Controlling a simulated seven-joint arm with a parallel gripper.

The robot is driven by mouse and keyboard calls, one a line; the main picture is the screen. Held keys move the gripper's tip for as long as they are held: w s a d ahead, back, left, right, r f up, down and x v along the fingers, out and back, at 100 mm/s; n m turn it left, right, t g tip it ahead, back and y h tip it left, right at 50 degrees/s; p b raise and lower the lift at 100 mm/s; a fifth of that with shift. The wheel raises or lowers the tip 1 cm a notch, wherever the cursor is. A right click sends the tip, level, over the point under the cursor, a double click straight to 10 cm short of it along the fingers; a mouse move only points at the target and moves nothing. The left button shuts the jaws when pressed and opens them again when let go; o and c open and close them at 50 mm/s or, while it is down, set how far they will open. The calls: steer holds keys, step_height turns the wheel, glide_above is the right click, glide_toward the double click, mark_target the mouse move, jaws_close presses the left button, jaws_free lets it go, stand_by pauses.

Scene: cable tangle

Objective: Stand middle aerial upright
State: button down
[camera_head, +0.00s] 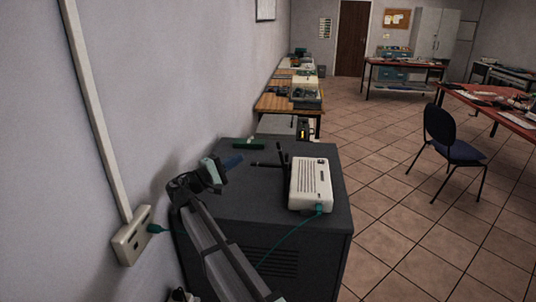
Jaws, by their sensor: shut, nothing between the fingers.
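The white router (311,184) stands on the dark cabinet top, with black aerials along its left side. One aerial (264,164) lies almost flat, pointing left. Another aerial (281,154) stands close to upright, leaning slightly. Where the aerials join the router is dark and crowded, so I cannot clearly tell a third one or which is the middle. My gripper (232,162) is shut and empty, above the left part of the cabinet top, left of the flat aerial's tip and apart from it.
A teal cable (289,237) runs from the router's front down over the cabinet's (335,232) front edge. A wall socket (132,237) with a teal plug is at left. A green strip (249,143) lies at the cabinet's back. A yellow-and-black object (303,128) stands behind the router.

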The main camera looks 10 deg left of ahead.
steer(key=s+f, duration=0.2)
steer(key=s, duration=0.1)
glide_toward(279, 148)
steer(key=w+d, duration=0.2)
steer(key=w, duration=0.3)
steer(key=shift+w+d+r+m, duration=0.25)
steer(key=shift+d+m, duration=0.05)
steer(key=shift+d, duration=0.3)
steer(key=shift+d+r+m+g, duration=0.45)
steer(key=shift+d+m+g, duration=0.15)
steer(key=shift+d, duration=0.25)
steer(key=shift+d+r, duration=0.25)
steer(key=shift+d, duration=0.6)
steer(key=shift+a, duration=0.1)
